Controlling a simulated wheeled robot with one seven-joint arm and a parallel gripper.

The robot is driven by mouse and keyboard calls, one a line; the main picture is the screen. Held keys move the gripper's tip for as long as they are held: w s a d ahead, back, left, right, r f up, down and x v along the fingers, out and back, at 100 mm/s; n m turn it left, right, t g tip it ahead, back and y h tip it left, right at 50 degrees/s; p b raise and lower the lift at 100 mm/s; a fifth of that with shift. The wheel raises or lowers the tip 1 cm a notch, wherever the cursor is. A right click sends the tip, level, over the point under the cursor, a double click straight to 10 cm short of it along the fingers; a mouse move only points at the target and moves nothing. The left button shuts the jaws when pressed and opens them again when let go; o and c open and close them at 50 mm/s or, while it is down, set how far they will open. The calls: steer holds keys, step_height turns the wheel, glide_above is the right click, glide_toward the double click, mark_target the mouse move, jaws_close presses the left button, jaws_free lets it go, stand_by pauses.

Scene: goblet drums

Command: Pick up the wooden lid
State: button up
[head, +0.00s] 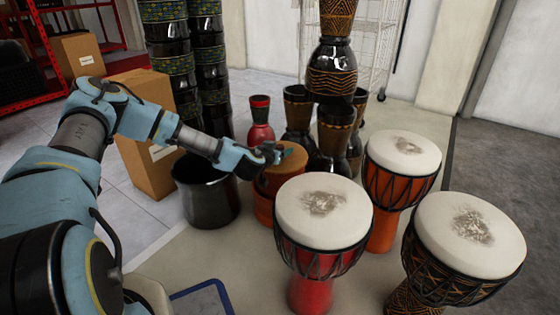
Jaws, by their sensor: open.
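A round brown wooden piece (283,177), which looks like the wooden lid, sits on top of an orange-brown base between the black pot and the nearest red drum. Its front right part is hidden by the red drum's white head. My gripper (276,153) is open, at the upper left edge of the wooden piece. It covers part of the top, and I cannot tell whether it touches. A small green thing shows beside the fingers, too small to make out.
A black pot (208,192) stands just left of the wooden piece. A red drum (315,255), an orange drum (384,185) and a dark patterned drum (440,265) crowd the front right. Stacked black goblet drums (332,75) rise behind. A cardboard box (146,172) stands left.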

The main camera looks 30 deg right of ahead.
steer(key=shift+d, duration=0.1)
jaws_close()
stand_by(0.5)
